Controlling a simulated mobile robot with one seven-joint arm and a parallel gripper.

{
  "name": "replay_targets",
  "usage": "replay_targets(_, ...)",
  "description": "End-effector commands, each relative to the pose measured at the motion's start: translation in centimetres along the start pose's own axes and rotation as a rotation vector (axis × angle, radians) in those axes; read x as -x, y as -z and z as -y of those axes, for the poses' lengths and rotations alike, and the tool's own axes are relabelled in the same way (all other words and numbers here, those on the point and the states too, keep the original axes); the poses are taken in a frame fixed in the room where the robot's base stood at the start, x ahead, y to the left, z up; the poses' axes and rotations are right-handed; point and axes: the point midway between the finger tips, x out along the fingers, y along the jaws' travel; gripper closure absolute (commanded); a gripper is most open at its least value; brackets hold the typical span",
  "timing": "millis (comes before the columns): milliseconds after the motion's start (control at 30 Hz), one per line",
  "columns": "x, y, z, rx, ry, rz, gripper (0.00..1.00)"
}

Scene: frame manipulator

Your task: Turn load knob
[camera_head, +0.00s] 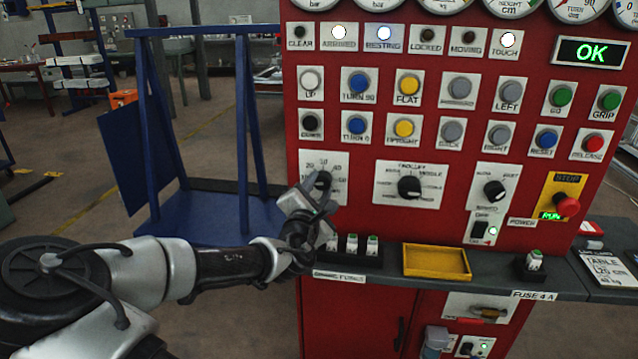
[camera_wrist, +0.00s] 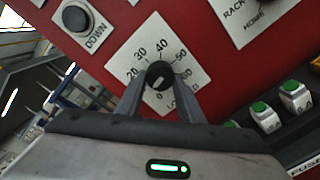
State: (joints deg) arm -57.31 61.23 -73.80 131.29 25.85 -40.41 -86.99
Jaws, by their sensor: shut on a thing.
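The load knob (camera_wrist: 159,76) is a round black knob on a white square plate (camera_wrist: 185,55) marked with numbers such as 20, 30 and 40. In the head view the knob (camera_head: 322,180) sits at the left of the red panel, partly hidden by my gripper (camera_head: 318,192). In the wrist view my gripper (camera_wrist: 160,92) has one finger on each side of the knob and is shut on it. The exact pointer setting is hard to read.
To the right are a black selector knob (camera_head: 409,187), a smaller knob (camera_head: 495,190) and a red stop button (camera_head: 566,204). Several green-topped fuses (camera_head: 352,243) and a yellow tray (camera_head: 437,261) are on the ledge just below. A blue frame (camera_head: 200,205) stands at left.

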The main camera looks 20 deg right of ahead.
Motion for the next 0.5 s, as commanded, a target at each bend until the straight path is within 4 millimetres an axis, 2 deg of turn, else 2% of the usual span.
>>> replay_targets(500, 0.00, -0.17, -0.20, -0.493, 0.007, -0.021, 0.88)
